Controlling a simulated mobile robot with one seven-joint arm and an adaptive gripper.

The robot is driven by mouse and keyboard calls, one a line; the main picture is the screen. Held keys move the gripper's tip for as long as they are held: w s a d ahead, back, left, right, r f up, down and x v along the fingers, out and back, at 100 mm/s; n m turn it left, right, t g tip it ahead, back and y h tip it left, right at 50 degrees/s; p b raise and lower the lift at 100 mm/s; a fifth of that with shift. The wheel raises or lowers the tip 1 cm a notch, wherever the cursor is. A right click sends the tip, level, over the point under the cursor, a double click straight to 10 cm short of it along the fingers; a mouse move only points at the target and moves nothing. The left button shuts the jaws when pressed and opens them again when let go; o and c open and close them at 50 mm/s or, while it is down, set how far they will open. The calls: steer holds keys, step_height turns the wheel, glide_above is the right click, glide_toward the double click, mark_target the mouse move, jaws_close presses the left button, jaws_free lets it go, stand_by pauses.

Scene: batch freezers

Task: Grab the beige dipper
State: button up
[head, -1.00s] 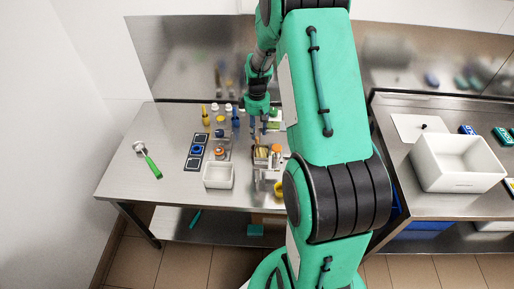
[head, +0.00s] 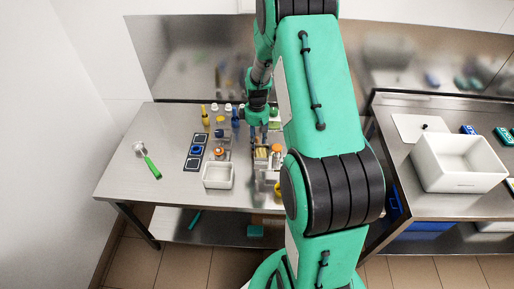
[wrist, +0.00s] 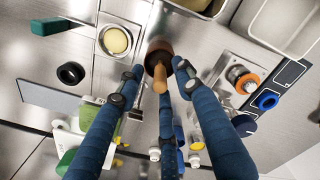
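The likely beige dipper is an upright tool with a tan handle (wrist: 160,80) and a dark brown round part (wrist: 158,56) at its lower end. It stands near the middle of the wrist view. My gripper (wrist: 157,84) has several long blue fingers, spread apart around the handle. The left finger is clearly clear of it; whether the right or middle finger touches is hard to tell. In the head view my gripper (head: 258,128) points down over the back middle of the table, and the tool is mostly hidden there.
The steel table (head: 140,185) also holds a white bin (head: 219,176), a dark tray with round pots (head: 196,152), a green-handled scoop (head: 150,163) and several bottles. In the wrist view a square container with a pale round content (wrist: 117,40) stands close left of the tool.

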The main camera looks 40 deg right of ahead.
steer(key=shift+f, duration=1.5)
jaws_close()
